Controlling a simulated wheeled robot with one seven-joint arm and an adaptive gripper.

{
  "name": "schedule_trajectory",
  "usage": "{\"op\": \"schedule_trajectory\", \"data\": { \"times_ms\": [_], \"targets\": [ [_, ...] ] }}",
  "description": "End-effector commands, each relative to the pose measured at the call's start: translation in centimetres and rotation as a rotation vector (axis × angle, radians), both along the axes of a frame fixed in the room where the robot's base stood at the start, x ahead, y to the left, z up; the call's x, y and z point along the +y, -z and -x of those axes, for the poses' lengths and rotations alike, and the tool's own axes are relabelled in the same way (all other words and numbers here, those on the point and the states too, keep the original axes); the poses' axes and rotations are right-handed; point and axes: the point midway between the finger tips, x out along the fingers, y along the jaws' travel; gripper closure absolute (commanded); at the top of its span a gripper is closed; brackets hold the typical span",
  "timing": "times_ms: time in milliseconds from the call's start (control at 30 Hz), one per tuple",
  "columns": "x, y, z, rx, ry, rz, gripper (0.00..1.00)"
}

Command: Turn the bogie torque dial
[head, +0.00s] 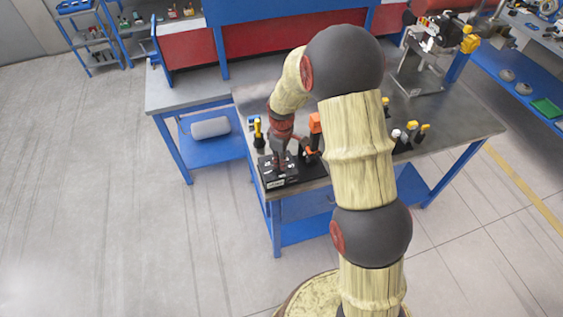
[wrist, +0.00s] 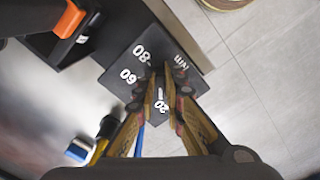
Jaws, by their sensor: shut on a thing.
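The bogie torque dial is a black unit (head: 279,182) at the front left corner of the metal-topped bench in the head view. In the wrist view its dark face (wrist: 123,73) carries white marks reading 80, 60, 20 and Nm. My gripper (head: 280,162) points down onto it from above. In the wrist view my gripper's two fingers (wrist: 165,88) are close together over the middle of the face, shut on the dial's knob. The knob is mostly hidden between the fingers, and I cannot read its setting.
An orange-topped black tool holder (head: 315,123) stands close beside the dial; its orange part also shows in the wrist view (wrist: 68,19). A yellow-and-black tool (head: 258,131) stands behind the dial. More yellow-topped tools (head: 423,130) stand right of my arm. The floor at left is clear.

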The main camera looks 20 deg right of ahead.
Motion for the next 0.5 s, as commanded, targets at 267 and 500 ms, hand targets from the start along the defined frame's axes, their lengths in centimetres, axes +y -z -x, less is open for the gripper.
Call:
{"op": "schedule_trajectory", "data": {
  "times_ms": [267,500],
  "targets": [
    [0.01,-0.02,-0.01,0.0,0.011,0.0,1.0],
    [0.07,-0.03,0.03,-0.001,0.096,0.001,1.0]
  ]
}}
